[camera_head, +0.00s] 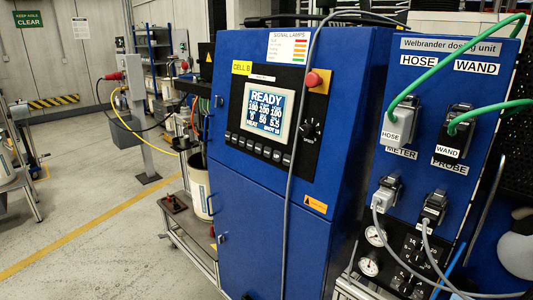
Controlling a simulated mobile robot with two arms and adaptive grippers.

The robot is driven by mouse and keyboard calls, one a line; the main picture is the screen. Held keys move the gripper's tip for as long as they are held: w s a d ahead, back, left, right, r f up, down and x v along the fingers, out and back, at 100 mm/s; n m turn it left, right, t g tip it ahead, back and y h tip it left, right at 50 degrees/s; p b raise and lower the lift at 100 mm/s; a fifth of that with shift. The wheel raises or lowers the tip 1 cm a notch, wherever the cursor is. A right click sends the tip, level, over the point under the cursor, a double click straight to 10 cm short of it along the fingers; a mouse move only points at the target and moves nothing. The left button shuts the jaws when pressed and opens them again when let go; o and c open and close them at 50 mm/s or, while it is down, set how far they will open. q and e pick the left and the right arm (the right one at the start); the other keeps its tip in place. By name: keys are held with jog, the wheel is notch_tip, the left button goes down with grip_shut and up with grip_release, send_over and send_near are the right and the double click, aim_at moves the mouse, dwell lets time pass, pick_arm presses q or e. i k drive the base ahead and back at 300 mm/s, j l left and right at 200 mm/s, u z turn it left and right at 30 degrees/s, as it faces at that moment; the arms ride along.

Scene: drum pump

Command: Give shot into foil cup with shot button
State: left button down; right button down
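I see no foil cup. Neither of my grippers is in view.
The dosing unit panel (458,95) on the right has green hoses (463,44) plugged at HOSE and WAND, and grey cables below at METER and PROBE. A grey cable (293,190) hangs across the cabinet front. Open floor (95,215) lies at left.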

aim_at(268, 151)
jog(key=i+j+z, duration=0.2)
jog(key=j, duration=0.15)
jog(key=i+j+z, duration=0.2)
jog(key=j, duration=0.15)
jog(key=j+z, duration=0.2)
jog(key=j, duration=0.2)
jog(key=i+j+z, duration=0.2)
jog(key=j, duration=0.25)
jog(key=j+z, duration=0.15)
jog(key=j, duration=0.25)
